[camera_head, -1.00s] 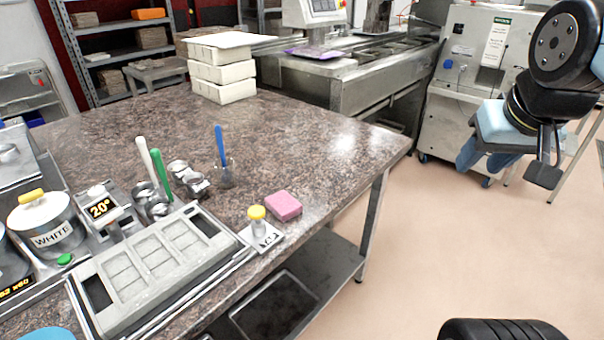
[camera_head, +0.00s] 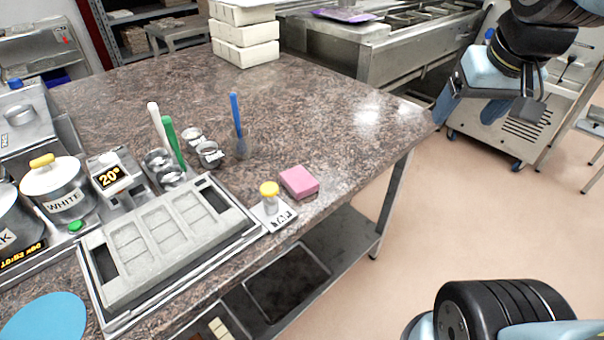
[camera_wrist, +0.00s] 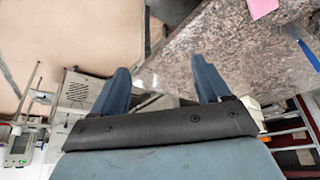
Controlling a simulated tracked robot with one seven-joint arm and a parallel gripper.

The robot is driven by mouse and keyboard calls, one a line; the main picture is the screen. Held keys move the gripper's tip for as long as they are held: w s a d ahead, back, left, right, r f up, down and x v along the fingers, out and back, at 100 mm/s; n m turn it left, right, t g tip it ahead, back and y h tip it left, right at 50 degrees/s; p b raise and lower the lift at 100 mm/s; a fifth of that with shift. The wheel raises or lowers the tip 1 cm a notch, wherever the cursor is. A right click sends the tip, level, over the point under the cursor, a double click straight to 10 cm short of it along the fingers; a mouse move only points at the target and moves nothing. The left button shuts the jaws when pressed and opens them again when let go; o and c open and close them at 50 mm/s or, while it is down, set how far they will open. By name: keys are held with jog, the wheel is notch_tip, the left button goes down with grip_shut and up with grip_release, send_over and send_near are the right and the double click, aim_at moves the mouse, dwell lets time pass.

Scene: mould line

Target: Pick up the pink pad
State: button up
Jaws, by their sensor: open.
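The pink pad (camera_head: 299,181) is a small flat block. It lies near the table's front edge, just right of a yellow-knobbed stamp, in the head view. It also shows at the top right of the wrist view (camera_wrist: 262,7), partly cut off by the frame. My gripper (camera_head: 482,92) is at the upper right of the head view, beyond the table's right end and well apart from the pad. In the wrist view its two blue fingers (camera_wrist: 160,80) are spread with nothing between them.
The stone table (camera_head: 330,120) is clear around its middle and right. A yellow-knobbed stamp (camera_head: 270,195) stands close left of the pad. White blocks (camera_head: 245,38) are stacked at the back.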

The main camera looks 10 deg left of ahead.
jog(key=o, duration=0.4)
jog(key=w+a+f+n+g, duration=0.1)
jog(key=w+a, duration=0.1)
jog(key=a, duration=0.2)
jog(key=w+a+f+n+g, duration=0.1)
jog(key=w+a, duration=0.1)
jog(key=a, duration=0.2)
jog(key=w+a+f+n, duration=0.1)
jog(key=w+a, duration=0.1)
jog(key=a, duration=0.2)
jog(key=shift+w+a+f+g, duration=0.1)
jog(key=shift+w+a+g, duration=0.1)
jog(key=shift+w+g, duration=0.2)
jog(key=n+g, duration=0.2)
jog(key=n, duration=0.2)
send_over(299, 178)
notch_tip(299, 178, down, 7)
jog(key=f, duration=0.8)
jog(key=shift+d+f, duration=0.1)
jog(key=shift+d, duration=0.2)
jog(key=shift+a+f, duration=0.15)
jog(key=shift+f, duration=1.2)
jog(key=shift+a+f, duration=0.1)
jog(key=shift+f, duration=1.25)
